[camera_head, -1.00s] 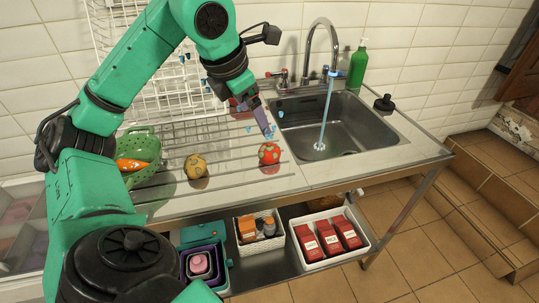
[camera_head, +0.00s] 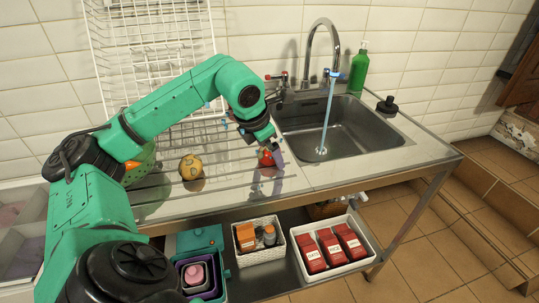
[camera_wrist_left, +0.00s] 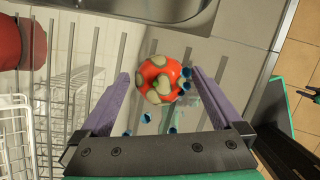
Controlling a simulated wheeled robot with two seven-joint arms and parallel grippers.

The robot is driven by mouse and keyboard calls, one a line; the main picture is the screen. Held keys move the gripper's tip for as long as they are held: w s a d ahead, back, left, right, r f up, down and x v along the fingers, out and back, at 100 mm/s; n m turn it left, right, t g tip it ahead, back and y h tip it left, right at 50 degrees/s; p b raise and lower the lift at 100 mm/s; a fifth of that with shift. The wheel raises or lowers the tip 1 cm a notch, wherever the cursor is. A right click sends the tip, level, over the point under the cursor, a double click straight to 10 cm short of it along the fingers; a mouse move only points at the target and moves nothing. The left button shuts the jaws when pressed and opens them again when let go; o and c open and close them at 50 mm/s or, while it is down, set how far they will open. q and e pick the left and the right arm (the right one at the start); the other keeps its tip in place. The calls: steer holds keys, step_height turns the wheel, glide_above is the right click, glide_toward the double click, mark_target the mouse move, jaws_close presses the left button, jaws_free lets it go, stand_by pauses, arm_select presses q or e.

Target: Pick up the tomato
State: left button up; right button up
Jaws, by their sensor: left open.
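The tomato (camera_head: 265,157), red with pale greenish patches, sits on the ribbed steel drainboard left of the sink, partly hidden by my gripper in the head view. In the left wrist view the tomato (camera_wrist_left: 159,80) shows whole between the two purple fingers, with gaps on both sides. My left gripper (camera_head: 268,158) is open, reaching down over the tomato. It also shows in the left wrist view (camera_wrist_left: 159,74). Several small blue drops show around the gripper and tomato. My right gripper is not in view.
A yellow patchy round item (camera_head: 191,167) sits left of the tomato. A green colander (camera_head: 140,172) is partly behind my arm. The sink (camera_head: 345,135) has running water (camera_head: 328,110). A wire rack (camera_head: 150,50) stands behind. White baskets (camera_head: 303,262) are on the lower shelf.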

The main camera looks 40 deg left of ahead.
arm_select(q)
steer(key=shift+r, duration=0.1)
steer(key=c, duration=1.4)
